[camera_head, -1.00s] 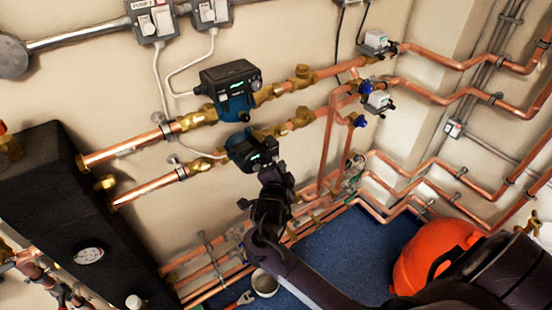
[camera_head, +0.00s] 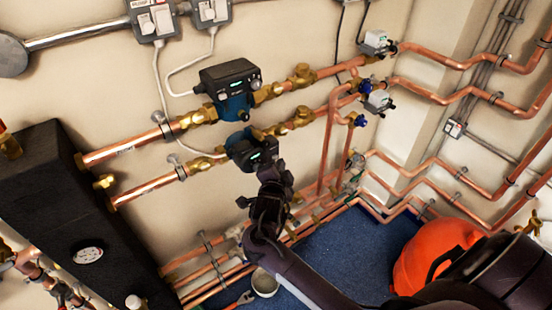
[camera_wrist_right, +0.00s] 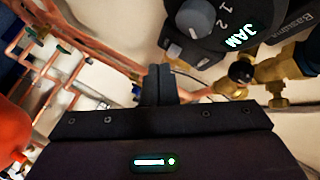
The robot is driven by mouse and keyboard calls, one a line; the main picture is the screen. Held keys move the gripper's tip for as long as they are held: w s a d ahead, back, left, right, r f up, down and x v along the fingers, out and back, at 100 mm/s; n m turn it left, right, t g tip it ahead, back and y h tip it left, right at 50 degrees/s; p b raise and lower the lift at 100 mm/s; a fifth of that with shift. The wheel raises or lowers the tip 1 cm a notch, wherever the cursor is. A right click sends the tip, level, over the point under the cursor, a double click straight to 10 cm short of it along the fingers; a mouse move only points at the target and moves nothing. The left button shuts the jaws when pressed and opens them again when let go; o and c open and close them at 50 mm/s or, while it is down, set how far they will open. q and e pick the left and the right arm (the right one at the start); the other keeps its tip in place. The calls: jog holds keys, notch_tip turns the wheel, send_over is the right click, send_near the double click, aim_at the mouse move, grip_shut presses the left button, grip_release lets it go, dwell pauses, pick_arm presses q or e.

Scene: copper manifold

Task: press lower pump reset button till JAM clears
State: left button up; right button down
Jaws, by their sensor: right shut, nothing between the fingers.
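The lower pump (camera_head: 252,148) is a dark unit on the lower copper pipe, below the upper pump (camera_head: 230,90). In the right wrist view its dark face shows large lit letters JAM (camera_wrist_right: 234,35), a grey knob (camera_wrist_right: 195,18) and the marks 1 and 2. My right gripper (camera_head: 268,170) is just below the lower pump's face in the head view. Its fingers show closed together and empty in the wrist view (camera_wrist_right: 160,84), apart from the knob in the picture. I cannot make out the reset button or any contact with it. My left gripper is not in view.
Copper pipes (camera_head: 325,150) with brass fittings run along the wall beside the pumps. A black tank (camera_head: 60,200) stands at left. An orange object (camera_head: 420,262) is at lower right. A pale cup (camera_head: 264,283) stands near the low pipes on the blue floor (camera_head: 350,250).

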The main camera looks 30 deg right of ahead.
jog(key=shift+w+b, duration=0.3)
jog(key=shift+w, duration=0.4)
dwell(0.6)
jog(key=shift+s, duration=0.2)
jog(key=shift+s+p, duration=0.35)
jog(key=shift+s, duration=0.4)
jog(key=s+p, duration=0.1)
jog(key=s, duration=0.1)
jog(key=s+p, duration=0.1)
jog(key=s, duration=0.2)
jog(key=shift+d, duration=0.2)
dwell(0.7)
